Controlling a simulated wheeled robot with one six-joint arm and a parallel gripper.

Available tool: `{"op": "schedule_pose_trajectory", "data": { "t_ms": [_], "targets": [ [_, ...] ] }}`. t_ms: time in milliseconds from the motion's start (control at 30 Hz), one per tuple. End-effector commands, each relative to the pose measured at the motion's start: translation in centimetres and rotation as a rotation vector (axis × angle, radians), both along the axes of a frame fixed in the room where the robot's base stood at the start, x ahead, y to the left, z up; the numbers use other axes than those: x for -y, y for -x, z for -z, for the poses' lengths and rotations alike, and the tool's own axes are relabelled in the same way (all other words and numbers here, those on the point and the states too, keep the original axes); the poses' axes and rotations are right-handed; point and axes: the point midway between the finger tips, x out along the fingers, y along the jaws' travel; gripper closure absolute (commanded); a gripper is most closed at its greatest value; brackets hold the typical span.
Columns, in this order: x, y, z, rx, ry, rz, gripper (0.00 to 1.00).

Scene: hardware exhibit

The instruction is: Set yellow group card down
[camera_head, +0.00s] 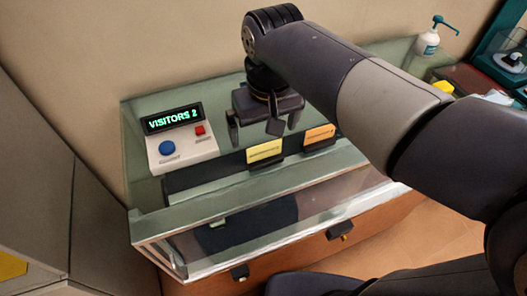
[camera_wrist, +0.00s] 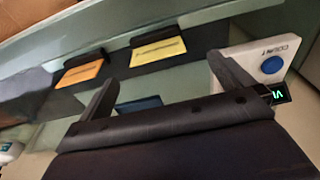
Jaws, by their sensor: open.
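The yellow card (camera_head: 264,151) leans in a dark holder at the front of the dark strip on the glass-topped counter. It also shows in the wrist view (camera_wrist: 158,50), beyond my fingers. An orange card (camera_head: 319,135) sits in a similar holder to its right; in the wrist view the orange card (camera_wrist: 80,73) is on the left. My gripper (camera_head: 254,132) is open and empty, pointing down above and behind the yellow card. In the wrist view its fingertips (camera_wrist: 162,72) are spread, with the yellow card apart from them.
A white counter box (camera_head: 182,148) reading "VISITORS 2", with a blue and a red button, stands left of my gripper. A pump bottle (camera_head: 428,42) and a small yellow object (camera_head: 442,88) are at the back right. The glass-fronted case (camera_head: 240,245) drops off in front.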

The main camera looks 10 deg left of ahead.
Motion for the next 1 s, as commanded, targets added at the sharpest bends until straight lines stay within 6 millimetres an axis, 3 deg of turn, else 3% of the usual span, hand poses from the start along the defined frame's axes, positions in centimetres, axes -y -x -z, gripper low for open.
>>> {"op": "schedule_pose_trajectory", "data": {
  "t_ms": [100,367,667,1000],
  "targets": [
    [-0.1,-0.2,2.0,-0.002,0.002,0.001,0.0],
    [-0.2,-0.5,4.0,0.001,0.002,0.001,0.0],
    [-0.2,-1.0,8.0,0.0,0.002,0.001,0.0],
    [-0.3,-1.1,8.6,0.004,0.0,0.001,0.03]
  ]
}}
